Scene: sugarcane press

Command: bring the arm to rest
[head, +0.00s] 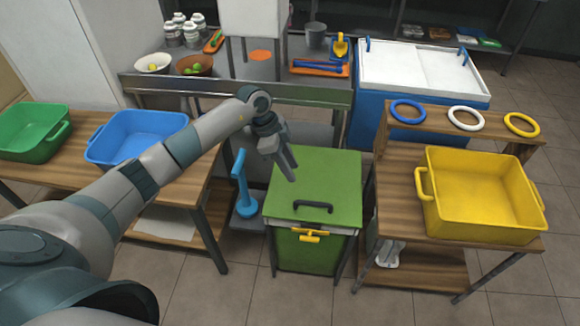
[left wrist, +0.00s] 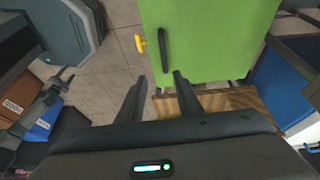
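My left arm reaches in from the left in the head view. Its gripper (head: 288,165) is above the far left part of the green lid (head: 330,180) of a cabinet, and I see nothing held in it. In the left wrist view, its two fingers (left wrist: 160,77) are apart with nothing between them. The green lid (left wrist: 205,40) with its black handle (left wrist: 164,50) lies beyond the fingertips there. The lid looks closed in the head view, with a yellow latch (head: 306,236) on the front. My right gripper does not show in the head view.
A blue bin (head: 135,135) and a green bin (head: 32,130) stand on the left table. A yellow bin (head: 485,195) stands on the right table below several rings on a shelf. A blue plunger-like tool (head: 243,185) stands beside the green cabinet. A metal counter (head: 230,95) runs behind.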

